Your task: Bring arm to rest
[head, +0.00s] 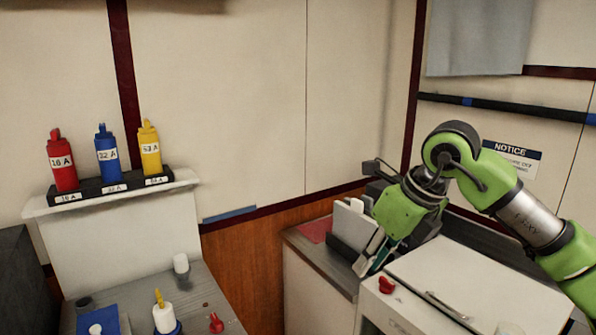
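My green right arm comes in from the right, bent at the elbow. Its gripper (368,262) hangs low over the right-hand counter, pointing down and left, close to some white upright panels (350,226). The gripper is small and partly lost against dark items behind it, so I cannot tell whether its fingers are open or shut, or whether anything is between them. My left gripper does not show.
Red (62,165), blue (107,157) and yellow (149,153) labelled breakers stand in a black rack (110,187) on a white ledge. A white box (478,275) with a red knob (386,285) lies below my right arm. Small items stand on the left bench (200,290).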

